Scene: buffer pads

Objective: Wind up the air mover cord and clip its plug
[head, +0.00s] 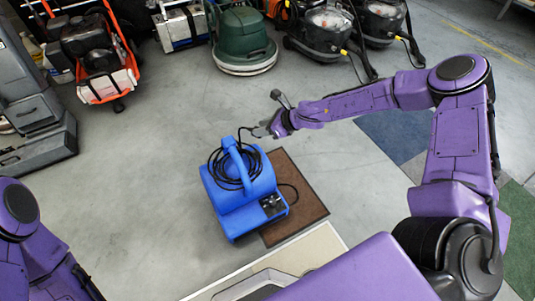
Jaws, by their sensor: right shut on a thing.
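The blue air mover (232,192) stands on the floor, partly on a brown mat. Its black cord (213,170) lies in loops around the raised blue handle (235,160). Another length of cord curves out at the mover's right side, by a dark panel. My right gripper (262,131) is just above and behind the handle, shut on the cord's free end. A short run of cord rises from the loops to it. The plug is too small to make out, and I cannot see the clip. My left gripper is out of view.
The brown mat (300,205) lies under and right of the mover. A green floor machine (243,38), black vacuums (327,32) and an orange-framed cart (102,85) stand along the back. Grey machines (40,125) stand at left. The floor around the mover is otherwise clear.

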